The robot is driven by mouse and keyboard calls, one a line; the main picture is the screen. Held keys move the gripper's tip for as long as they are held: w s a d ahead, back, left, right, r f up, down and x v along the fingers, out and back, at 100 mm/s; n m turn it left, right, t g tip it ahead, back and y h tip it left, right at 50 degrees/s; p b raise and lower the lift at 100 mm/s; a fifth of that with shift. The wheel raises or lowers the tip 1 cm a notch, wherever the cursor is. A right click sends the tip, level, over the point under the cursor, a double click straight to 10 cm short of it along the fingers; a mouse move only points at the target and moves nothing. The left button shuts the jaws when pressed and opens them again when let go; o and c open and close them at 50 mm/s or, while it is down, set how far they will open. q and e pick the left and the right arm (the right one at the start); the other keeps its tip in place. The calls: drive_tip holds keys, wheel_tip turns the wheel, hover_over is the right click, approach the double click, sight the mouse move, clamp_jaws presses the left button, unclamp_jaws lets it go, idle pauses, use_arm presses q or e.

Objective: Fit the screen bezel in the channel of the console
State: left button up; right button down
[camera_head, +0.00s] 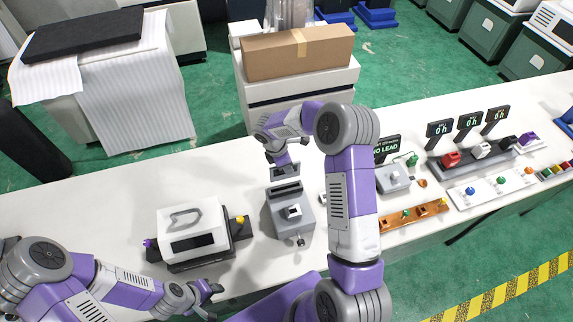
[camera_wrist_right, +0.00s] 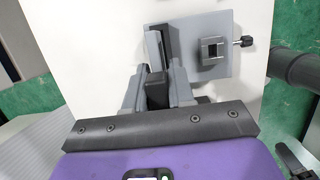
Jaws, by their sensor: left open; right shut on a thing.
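The grey console (camera_head: 293,217) stands on the white table, with a square block and a side knob on top. It also shows in the right wrist view (camera_wrist_right: 220,72). My right gripper (camera_head: 283,168) is above the console's back end, shut on a dark piece (camera_wrist_right: 157,88), which seems to be the screen bezel. Its far edge is at the console's channel (camera_wrist_right: 153,48); the fingers hide much of it, and I cannot tell whether it is seated. My left gripper (camera_head: 212,292) is open and empty near the table's front edge, away from the console.
A white machine with a handle (camera_head: 190,230) stands on a dark base left of the console. To the right are a grey device (camera_head: 394,178), an orange strip (camera_head: 413,216) and a white button panel (camera_head: 485,192). A cardboard box (camera_head: 298,52) is behind the table.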

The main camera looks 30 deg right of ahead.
sight(286, 178)
drive_tip(key=shift+f+b, duration=0.5)
drive_tip(key=shift+f, duration=0.2)
drive_tip(key=shift+f+b, duration=1.6)
drive_tip(key=shift+f, duration=0.5)
drive_tip(key=shift+f+b, duration=1.85)
drive_tip(key=shift+f, duration=0.25)
drive_tip(key=c, duration=0.9)
unclamp_jaws()
drive_tip(key=shift+r, duration=0.15)
drive_tip(key=v, duration=0.7)
drive_tip(key=shift+r, duration=0.2)
